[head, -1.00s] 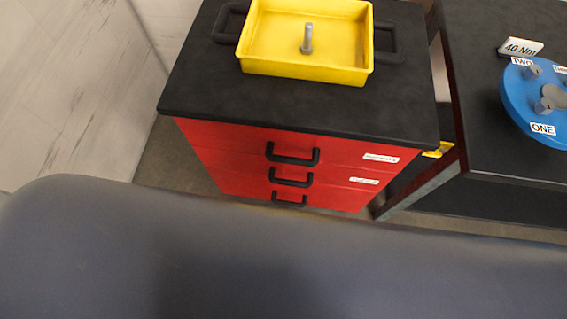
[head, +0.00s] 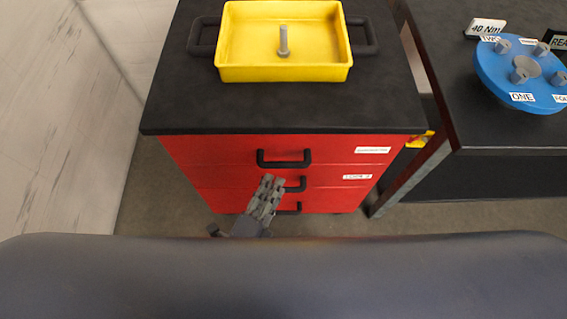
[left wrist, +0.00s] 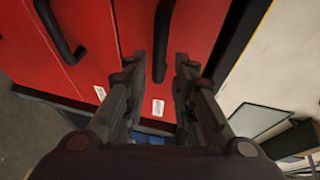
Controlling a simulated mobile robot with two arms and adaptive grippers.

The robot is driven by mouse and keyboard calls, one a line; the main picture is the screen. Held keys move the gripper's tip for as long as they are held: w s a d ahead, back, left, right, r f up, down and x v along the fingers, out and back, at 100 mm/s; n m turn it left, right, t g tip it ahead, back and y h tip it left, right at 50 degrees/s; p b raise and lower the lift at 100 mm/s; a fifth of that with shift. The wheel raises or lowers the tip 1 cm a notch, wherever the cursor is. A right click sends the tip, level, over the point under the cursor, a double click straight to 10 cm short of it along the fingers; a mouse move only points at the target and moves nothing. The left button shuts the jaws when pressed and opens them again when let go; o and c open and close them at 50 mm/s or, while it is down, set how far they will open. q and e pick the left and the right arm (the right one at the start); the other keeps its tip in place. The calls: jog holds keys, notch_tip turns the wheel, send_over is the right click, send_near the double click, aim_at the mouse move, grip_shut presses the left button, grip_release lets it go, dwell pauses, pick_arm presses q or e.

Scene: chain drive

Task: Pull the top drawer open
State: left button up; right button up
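The red cabinet (head: 225,180) has three drawers stacked under a black top, all flush with its front. The top drawer's black bar handle (head: 284,163) shows whole in the head view. My left gripper (head: 270,181) is in front of the cabinet, its fingertips just below that handle in the picture. In the left wrist view the fingers are open and apart, with the top handle (left wrist: 163,35) in line with the gap between them. I cannot tell whether they touch it. The second drawer's handle (left wrist: 60,32) is left of the fingers there. My right gripper is not in view.
A yellow tray (head: 235,73) with an upright grey bolt (head: 284,42) stands on the cabinet top. A dark table (head: 440,60) with a blue disc (head: 505,85) is at right. A pale wall is at left. Floor shows left of the cabinet.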

aim_at(284, 163)
pick_arm(q)
jog(key=x, duration=0.8)
jog(key=shift+w+d+f, duration=0.1)
grip_shut()
